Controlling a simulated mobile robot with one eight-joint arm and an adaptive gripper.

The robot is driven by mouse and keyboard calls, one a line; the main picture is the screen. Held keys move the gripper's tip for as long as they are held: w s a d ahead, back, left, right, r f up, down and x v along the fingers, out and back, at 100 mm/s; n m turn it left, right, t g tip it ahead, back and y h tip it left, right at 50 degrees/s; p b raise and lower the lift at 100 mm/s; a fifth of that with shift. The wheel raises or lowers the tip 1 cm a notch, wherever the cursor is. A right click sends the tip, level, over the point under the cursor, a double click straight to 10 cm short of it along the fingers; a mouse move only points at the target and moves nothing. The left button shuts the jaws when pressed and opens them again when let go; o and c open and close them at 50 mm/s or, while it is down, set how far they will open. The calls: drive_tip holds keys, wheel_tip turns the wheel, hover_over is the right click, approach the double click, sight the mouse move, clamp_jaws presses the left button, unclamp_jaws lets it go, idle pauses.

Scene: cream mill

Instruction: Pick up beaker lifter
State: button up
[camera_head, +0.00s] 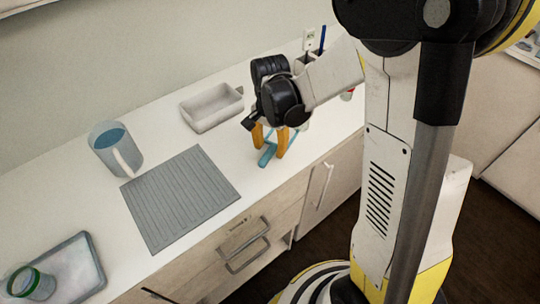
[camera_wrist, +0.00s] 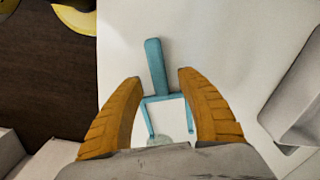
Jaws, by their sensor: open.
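The beaker lifter is a teal, flat tool with a straight handle and a forked frame. In the wrist view the beaker lifter (camera_wrist: 156,66) lies on the white counter, its handle pointing away and its frame between my fingers. In the head view the beaker lifter (camera_head: 266,155) shows below my gripper, near the counter's front edge. My gripper (camera_head: 268,136) is open, pointing down over it. In the wrist view the orange fingers of my gripper (camera_wrist: 155,88) stand on either side of the lifter, apart from its handle. Part of its frame is hidden by the gripper body.
A white rectangular dish (camera_head: 212,107) stands behind and left of my gripper. A grey ribbed mat (camera_head: 180,198), a blue-grey jug (camera_head: 116,148) and a grey tray (camera_head: 72,268) with a green-rimmed glass (camera_head: 30,284) are further left. The counter between mat and lifter is clear.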

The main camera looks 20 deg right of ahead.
drive_tip(key=shift+f, duration=0.7)
clamp_jaws()
drive_tip(key=shift+r, duration=0.15)
